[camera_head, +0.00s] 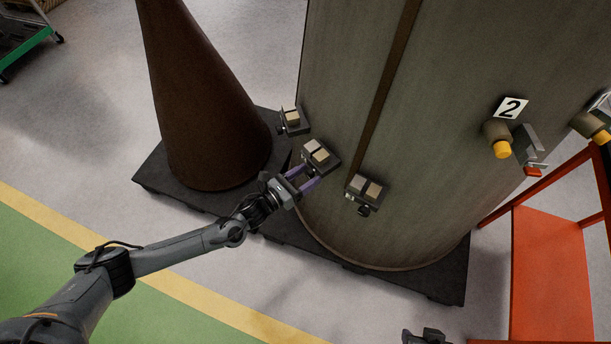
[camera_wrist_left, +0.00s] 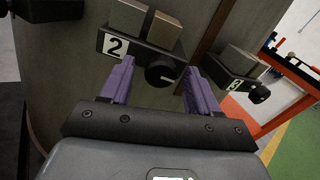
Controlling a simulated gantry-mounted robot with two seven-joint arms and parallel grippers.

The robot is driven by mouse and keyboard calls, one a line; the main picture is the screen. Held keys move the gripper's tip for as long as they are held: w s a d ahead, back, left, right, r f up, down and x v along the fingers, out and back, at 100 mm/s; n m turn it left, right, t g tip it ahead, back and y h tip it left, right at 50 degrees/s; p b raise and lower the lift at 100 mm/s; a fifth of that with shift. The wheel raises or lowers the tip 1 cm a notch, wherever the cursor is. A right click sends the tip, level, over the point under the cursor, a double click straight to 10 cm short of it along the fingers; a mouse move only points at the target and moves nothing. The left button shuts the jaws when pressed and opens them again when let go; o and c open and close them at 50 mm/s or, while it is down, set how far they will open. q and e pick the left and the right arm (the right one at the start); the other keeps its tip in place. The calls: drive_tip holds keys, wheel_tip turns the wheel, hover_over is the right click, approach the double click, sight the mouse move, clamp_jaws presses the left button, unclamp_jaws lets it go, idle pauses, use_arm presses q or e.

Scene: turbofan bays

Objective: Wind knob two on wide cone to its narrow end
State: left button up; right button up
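The wide cone (camera_head: 340,110) is the large grey-brown body in the head view, with dark boxes on its side. The middle box (camera_head: 320,157) carries a "2" label (camera_wrist_left: 114,46) and a round black knob (camera_wrist_left: 160,70) with a white line pointing right in the left wrist view. My left gripper (camera_head: 302,183) is at this box. Its purple fingers (camera_wrist_left: 158,82) are apart, one on each side of the knob, with visible gaps. The head view does not show the knob. I see no scale or narrow-end mark near it.
A box with a "3" label (camera_wrist_left: 235,84) and knob (camera_wrist_left: 259,93) sits to the right of box two. Another box (camera_head: 291,120) is to its left. A brown cone (camera_head: 205,110) stands at left. An orange frame (camera_head: 550,260) stands at right. Open floor lies in front.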

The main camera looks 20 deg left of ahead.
use_arm(q)
drive_tip(key=shift+s+a, duration=0.35)
drive_tip(key=shift+s, duration=0.2)
drive_tip(key=p+v, duration=0.2)
drive_tip(key=v, duration=0.7)
drive_tip(key=shift+s+a, duration=0.15)
drive_tip(key=shift+s, duration=0.1)
